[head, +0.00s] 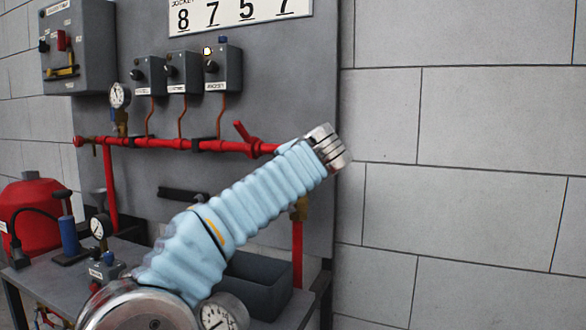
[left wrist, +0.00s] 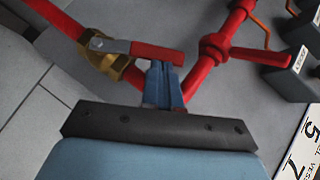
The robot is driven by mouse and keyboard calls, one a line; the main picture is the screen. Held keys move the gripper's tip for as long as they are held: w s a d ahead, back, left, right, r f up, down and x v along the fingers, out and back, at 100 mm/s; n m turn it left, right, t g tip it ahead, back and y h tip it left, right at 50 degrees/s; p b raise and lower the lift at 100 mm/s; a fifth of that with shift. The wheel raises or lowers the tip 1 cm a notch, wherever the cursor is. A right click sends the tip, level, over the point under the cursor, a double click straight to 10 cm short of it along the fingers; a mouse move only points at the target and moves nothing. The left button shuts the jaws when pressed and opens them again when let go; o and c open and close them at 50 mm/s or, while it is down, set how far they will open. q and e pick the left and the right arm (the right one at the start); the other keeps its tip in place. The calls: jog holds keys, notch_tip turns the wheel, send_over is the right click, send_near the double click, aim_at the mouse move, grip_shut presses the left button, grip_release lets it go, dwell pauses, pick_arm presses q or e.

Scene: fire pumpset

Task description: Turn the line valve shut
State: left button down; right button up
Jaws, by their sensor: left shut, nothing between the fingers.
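A brass valve (left wrist: 112,66) with a red-gripped lever (left wrist: 152,52) sits on the red pipe in the left wrist view. The lever lies at a slant to the pipe. My left gripper (left wrist: 162,68) is shut and empty, its fingertips right at the lever's red end; I cannot tell whether they touch. In the head view, part of the brass valve (head: 301,208) shows on the right vertical pipe; my arm hides its lever, and my left gripper is hidden there too. A second red valve handle (head: 243,133) stands on the horizontal pipe. My right gripper is not in view.
A red horizontal pipe (head: 170,144) runs along the grey panel below several small switch boxes (head: 185,73). A grey bench (head: 45,275) holds a gauge (head: 101,227) and a dark bin (head: 262,272). A red tank (head: 33,208) stands left. The right wall is clear.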

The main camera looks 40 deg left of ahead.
pick_arm(q)
jog(key=s+a+f+n+h, duration=0.1)
jog(key=s+a+f+h, duration=0.1)
jog(key=a+f, duration=0.2)
jog(key=shift+a+f+n+h, duration=0.3)
jog(key=shift+a+f+n, duration=0.1)
jog(key=shift+a, duration=1.15)
jog(key=shift+s, duration=0.1)
jog(key=s+d+r+p, duration=0.2)
jog(key=s+r, duration=0.4)
jog(key=r, duration=0.5)
jog(key=shift+s+d+p, duration=0.25)
jog(key=shift+s+p, duration=0.15)
jog(key=shift+p, duration=0.05)
